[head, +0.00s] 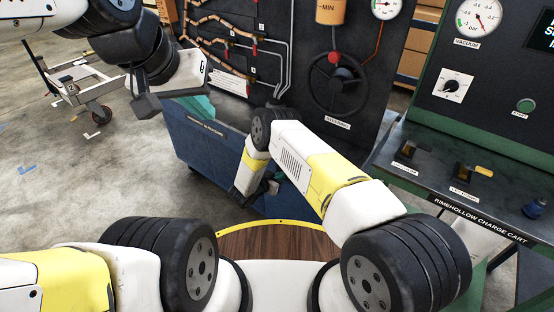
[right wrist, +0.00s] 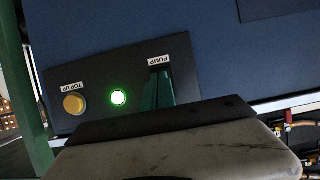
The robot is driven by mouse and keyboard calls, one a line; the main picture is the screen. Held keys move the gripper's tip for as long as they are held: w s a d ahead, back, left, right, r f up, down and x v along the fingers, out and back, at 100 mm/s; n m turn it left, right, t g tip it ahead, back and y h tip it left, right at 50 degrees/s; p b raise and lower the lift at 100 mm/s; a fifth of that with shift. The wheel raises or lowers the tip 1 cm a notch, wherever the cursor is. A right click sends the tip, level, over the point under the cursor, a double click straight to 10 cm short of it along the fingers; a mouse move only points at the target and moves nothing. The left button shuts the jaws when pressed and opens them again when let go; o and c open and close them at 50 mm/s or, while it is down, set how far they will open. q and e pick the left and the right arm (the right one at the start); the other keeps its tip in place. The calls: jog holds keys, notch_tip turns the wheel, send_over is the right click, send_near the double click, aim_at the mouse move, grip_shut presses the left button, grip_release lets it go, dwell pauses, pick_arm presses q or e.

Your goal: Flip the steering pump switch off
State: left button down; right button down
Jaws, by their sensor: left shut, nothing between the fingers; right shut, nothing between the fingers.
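The pump switch (right wrist: 157,92) is a green rocker under an upside-down PUMP label on a dark panel (right wrist: 95,68) in the right wrist view. Its lower part is hidden behind my right gripper (right wrist: 155,125). A round lamp (right wrist: 118,97) beside it glows green. My right gripper is shut and empty, close to the switch in that view; I cannot tell whether it touches. In the head view the right gripper (head: 243,197) is low against the blue cart, its tips hard to make out. My left gripper (head: 146,104) is shut and empty, raised left of the cart.
A yellow TOP UP button (right wrist: 74,104) is left of the lamp. A blue cart (head: 205,150) stands ahead with a dark gauge board (head: 300,85) behind. A charge cart (head: 460,150) with switches and dials stands at right. The floor at left is open around a white trolley (head: 75,88).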

jog(key=shift+w+d+f, duration=0.1)
jog(key=shift+d, duration=0.05)
jog(key=shift+w+d+f, duration=0.1)
jog(key=shift+w, duration=0.05)
dwell(0.4)
jog(key=shift+w+r, duration=0.15)
jog(key=shift+r, duration=0.8)
